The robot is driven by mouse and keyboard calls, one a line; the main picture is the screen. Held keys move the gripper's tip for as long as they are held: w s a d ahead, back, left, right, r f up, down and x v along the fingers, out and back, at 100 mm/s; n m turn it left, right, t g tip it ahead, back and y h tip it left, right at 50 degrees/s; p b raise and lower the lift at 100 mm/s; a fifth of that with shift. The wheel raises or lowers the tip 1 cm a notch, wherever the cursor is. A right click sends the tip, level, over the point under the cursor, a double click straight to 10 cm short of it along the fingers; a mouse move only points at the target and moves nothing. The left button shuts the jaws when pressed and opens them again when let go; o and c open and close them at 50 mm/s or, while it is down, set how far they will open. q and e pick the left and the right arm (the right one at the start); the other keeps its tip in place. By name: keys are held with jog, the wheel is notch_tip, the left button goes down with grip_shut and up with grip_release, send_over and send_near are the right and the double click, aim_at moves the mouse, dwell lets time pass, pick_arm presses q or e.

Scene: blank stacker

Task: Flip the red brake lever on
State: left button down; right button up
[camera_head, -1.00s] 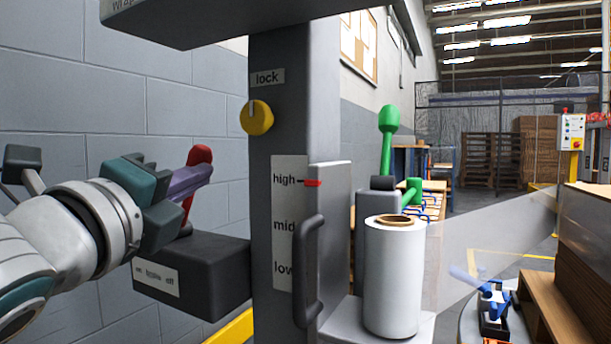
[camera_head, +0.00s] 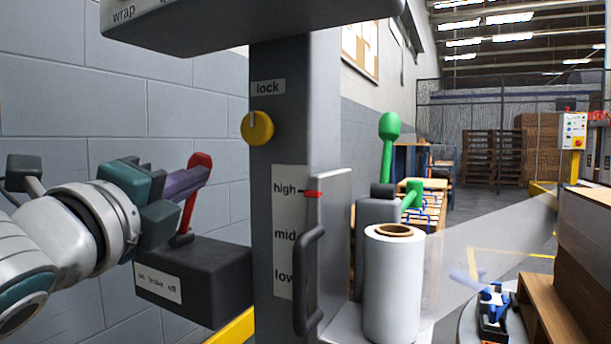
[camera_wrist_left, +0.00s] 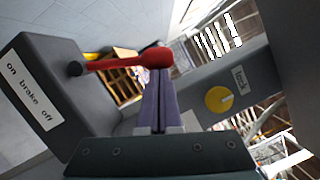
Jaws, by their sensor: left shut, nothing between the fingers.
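The red brake lever (camera_head: 189,212) stands on a dark box (camera_head: 215,278) labelled "on brake off". It is tilted to the right, toward the "off" end. My left gripper (camera_head: 205,174) comes in from the left with its purple fingers shut and empty. The fingers overlap the upper part of the lever in the head view, close to its knob. In the left wrist view, the lever (camera_wrist_left: 115,63) points across toward the shut fingers (camera_wrist_left: 157,60), with its knob beside their tips. I cannot tell whether they touch. My right gripper is not in view.
A grey column (camera_head: 265,190) with a yellow lock knob (camera_head: 257,127) and a black handle (camera_head: 309,280) stands right of the box. An overhanging grey panel (camera_head: 235,22) is above. A white film roll (camera_head: 393,290) and green lever (camera_head: 388,145) are further right. A block wall is behind.

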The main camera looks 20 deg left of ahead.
pick_arm(q)
jog(key=a+r+n+g+p, duration=0.2)
jog(key=a+n+p, duration=0.7)
jog(key=p, duration=0.7)
jog(key=shift+w+g+h+p, duration=0.3)
jog(key=shift+w+g+p, duration=0.05)
jog(key=shift+g, duration=0.05)
jog(key=shift+a, duration=0.1)
